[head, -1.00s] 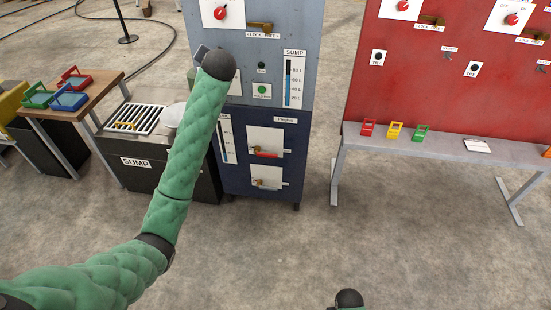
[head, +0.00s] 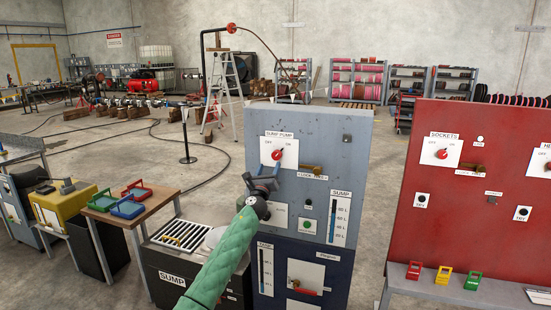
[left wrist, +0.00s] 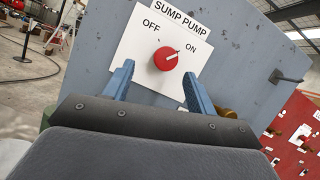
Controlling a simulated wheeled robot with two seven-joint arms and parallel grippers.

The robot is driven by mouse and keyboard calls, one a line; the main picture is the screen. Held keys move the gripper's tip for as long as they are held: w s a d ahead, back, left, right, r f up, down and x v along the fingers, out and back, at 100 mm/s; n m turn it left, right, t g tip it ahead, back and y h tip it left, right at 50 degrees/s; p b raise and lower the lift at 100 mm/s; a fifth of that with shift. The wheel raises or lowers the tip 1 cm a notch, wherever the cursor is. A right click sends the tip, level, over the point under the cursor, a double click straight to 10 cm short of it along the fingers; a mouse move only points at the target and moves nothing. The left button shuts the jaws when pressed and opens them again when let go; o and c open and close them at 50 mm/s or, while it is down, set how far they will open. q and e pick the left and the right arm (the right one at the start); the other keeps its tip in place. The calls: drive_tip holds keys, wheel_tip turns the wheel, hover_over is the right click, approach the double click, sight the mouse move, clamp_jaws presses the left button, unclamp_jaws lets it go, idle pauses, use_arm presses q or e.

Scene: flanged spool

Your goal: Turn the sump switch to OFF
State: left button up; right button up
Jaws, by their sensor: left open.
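The sump switch is a round red knob (head: 277,154) on a white SUMP PUMP plate (head: 286,146) high on the grey-blue cabinet. In the left wrist view the knob (left wrist: 166,59) sits between the OFF and ON labels, and its white mark points up and right toward ON. My left gripper (head: 264,173) is just below and left of the knob in the head view. In the left wrist view its two blue fingers (left wrist: 159,72) are spread open, one to each side below the knob, with nothing between them. They look apart from the knob. My right gripper is not in view.
A brass lock (head: 310,170) hangs right of the knob; a grey peg (left wrist: 287,77) sticks out farther right in the wrist view. Lower on the cabinet are a green button (head: 307,224) and SUMP gauge (head: 339,218). A red SOCKETS panel (head: 470,200) stands to the right.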

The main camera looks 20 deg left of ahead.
sight(276, 156)
use_arm(q)
drive_tip(key=shift+w+d+r+m+h+p, duration=0.15)
drive_tip(key=shift+w+r+m, duration=0.3)
drive_tip(key=shift+w, duration=0.75)
drive_tip(key=shift+w+d+r+m+h+p, duration=0.1)
drive_tip(key=shift+w+r+m, duration=0.35)
drive_tip(key=shift+w, duration=0.75)
drive_tip(key=shift+w+d+r+m+h+p, duration=0.25)
drive_tip(key=shift+w+r, duration=0.35)
drive_tip(key=shift+w, duration=0.6)
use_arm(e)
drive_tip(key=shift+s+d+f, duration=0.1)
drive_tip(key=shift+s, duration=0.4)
use_arm(q)
drive_tip(key=shift+a, duration=0.1)
drive_tip(key=c, duration=1)
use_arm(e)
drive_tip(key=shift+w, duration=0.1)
